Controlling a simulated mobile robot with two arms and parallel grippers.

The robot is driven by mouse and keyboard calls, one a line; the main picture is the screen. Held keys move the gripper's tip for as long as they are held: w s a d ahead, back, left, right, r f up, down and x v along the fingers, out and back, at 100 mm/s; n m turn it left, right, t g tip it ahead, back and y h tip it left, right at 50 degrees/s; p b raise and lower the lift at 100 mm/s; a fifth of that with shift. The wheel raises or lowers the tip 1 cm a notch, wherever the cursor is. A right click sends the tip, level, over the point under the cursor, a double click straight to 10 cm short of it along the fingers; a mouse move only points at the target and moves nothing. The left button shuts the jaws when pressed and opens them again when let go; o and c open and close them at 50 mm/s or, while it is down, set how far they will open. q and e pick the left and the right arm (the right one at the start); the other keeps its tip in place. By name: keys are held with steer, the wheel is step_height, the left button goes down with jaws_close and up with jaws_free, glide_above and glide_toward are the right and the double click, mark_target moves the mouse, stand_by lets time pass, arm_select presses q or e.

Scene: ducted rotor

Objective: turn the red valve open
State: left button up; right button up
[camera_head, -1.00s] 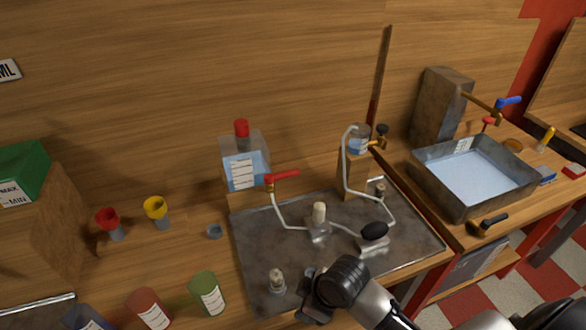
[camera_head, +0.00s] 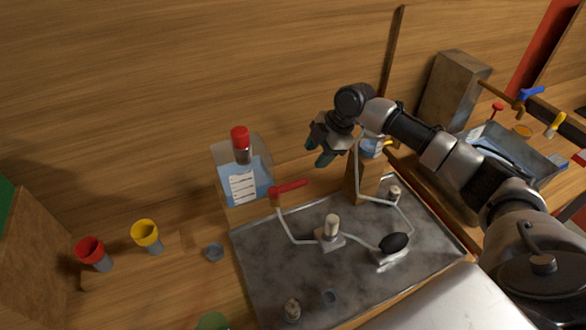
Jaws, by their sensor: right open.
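The red valve (camera_head: 291,188) is a lever handle that points to the right. It sits at the front of the clear bottle (camera_head: 240,180), which holds blue liquid and has a red cap. A white tube runs from below the valve over the grey tray (camera_head: 270,275). My right gripper (camera_head: 318,151) is open and empty. It hangs above and to the right of the valve, apart from it, with its fingers pointing down. My right arm hides part of the sink and the jar on the wooden post. My left gripper is not in view.
A red funnel (camera_head: 90,250) and a yellow funnel (camera_head: 146,233) stand at the left. A glass piece (camera_head: 329,234) and a black bulb (camera_head: 394,243) are on the tray. A wooden post (camera_head: 364,183) stands behind it. A metal sink (camera_head: 545,160) is at the right.

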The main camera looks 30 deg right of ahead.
mark_target(300, 181)
steer(key=f, duration=0.1)
steer(key=a+f+p, duration=0.1)
steer(key=f, duration=0.1)
steer(key=a+f, duration=0.1)
steer(key=shift+s+a+f+p, duration=0.2)
steer(key=shift+s+f+p, duration=0.05)
steer(key=shift+f+p, duration=0.1)
steer(key=x, duration=0.4)
steer(key=shift+w+f+p, duration=0.15)
steer(key=shift+w+p, duration=0.1)
steer(key=shift+p, duration=0.15)
steer(key=shift+f, duration=0.1)
steer(key=shift+c, duration=0.3)
steer(key=c, duration=0.4)
jaws_close()
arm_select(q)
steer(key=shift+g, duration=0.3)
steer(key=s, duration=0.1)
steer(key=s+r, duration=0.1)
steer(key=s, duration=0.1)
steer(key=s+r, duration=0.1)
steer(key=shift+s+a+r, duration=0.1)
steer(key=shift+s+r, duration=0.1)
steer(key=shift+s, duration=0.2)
